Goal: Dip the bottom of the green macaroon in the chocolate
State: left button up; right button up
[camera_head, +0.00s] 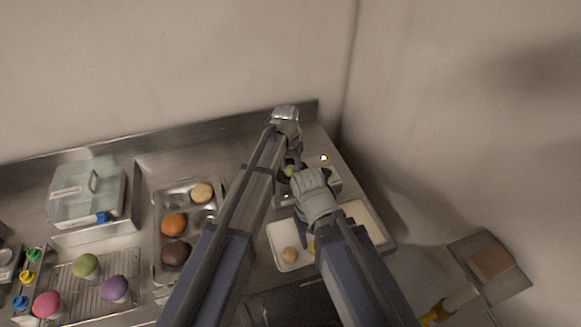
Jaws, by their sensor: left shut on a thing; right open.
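A small green macaroon (289,170) shows just below my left gripper (294,158). My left gripper reaches to the back right of the counter and is shut on the green macaroon. The macaroon is over the dark chocolate (283,179) in a steel unit (333,174); I cannot tell whether it touches the chocolate. My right gripper (303,178) is open just in front, close to the macaroon and the unit's near side. My two arms hide part of the unit. Another green macaroon (86,265) sits on the wire rack (85,296) at the left.
Pink (46,304) and purple (115,288) macaroons share the rack. A steel tray (159,220) holds orange, brown and tan rounds. A clear-lidded box (87,190) stands behind. A white dish (279,231) with a small tan ball is near my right arm. Walls close the back and right.

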pick_arm(q)
jog(key=shift+r+p, duration=1.05)
jog(key=shift+r, duration=0.1)
dwell(0.4)
notch_tip(320, 180, up, 6)
jog(key=p, duration=0.6)
dwell(0.6)
